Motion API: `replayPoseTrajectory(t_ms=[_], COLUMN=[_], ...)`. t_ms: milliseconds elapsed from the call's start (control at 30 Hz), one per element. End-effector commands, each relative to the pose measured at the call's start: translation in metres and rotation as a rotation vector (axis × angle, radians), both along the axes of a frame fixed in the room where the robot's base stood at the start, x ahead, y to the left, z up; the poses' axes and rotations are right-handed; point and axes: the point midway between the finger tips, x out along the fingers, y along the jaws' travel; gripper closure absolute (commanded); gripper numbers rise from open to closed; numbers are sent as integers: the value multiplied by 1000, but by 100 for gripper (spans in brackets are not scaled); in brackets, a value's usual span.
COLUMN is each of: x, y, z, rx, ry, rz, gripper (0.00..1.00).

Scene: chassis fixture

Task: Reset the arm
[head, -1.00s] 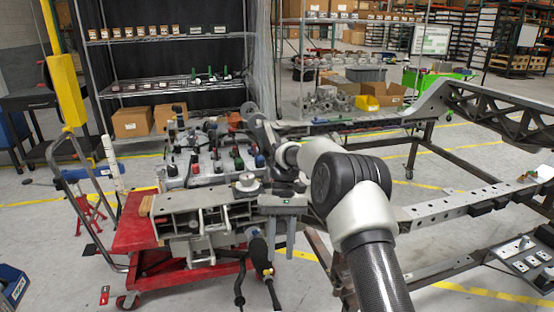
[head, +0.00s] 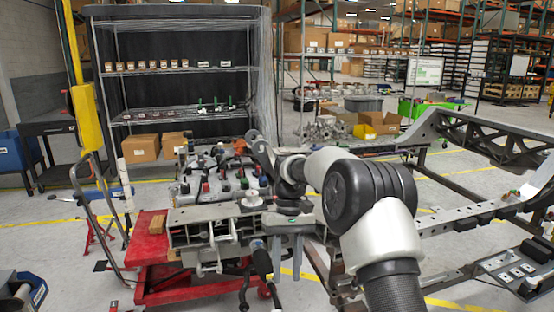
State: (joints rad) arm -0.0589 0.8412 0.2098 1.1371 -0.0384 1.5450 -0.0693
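My arm reaches in from the lower right with its elbow bent. My gripper (head: 287,262) is at the end of it, in the middle of the picture. Its two grey fingers point down with a gap between them, and nothing shows held there. It hangs at the right end of the grey metal fixture (head: 205,222) on the red cart (head: 148,250). Whether the fingers touch anything cannot be told.
A chassis frame (head: 465,217) stands to the right, close to my arm. Several coloured-knobbed parts (head: 222,180) sit behind the fixture. A wire shelf (head: 180,72) with small boxes stands at the back. Open floor (head: 60,265) shows at the left.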

Motion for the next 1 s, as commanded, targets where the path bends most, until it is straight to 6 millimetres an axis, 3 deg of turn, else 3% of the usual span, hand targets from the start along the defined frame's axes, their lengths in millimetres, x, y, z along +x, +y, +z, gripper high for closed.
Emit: replayPoseTrajectory(t_ms=[33, 267, 400, 600, 800, 1000], x=[-3, -34, -71, -136, -205, -255], y=[-3, -25, -45, -73, -98, -111], z=[24, 119, 184, 253, 290, 296], rx=[-6, -35, -52, -62, -52, -31], ry=[-30, -186, -314, -496, -674, -810], rz=[-4, -41, -81, -154, -234, -298], gripper=[68, 68, 68, 68, 68, 68])
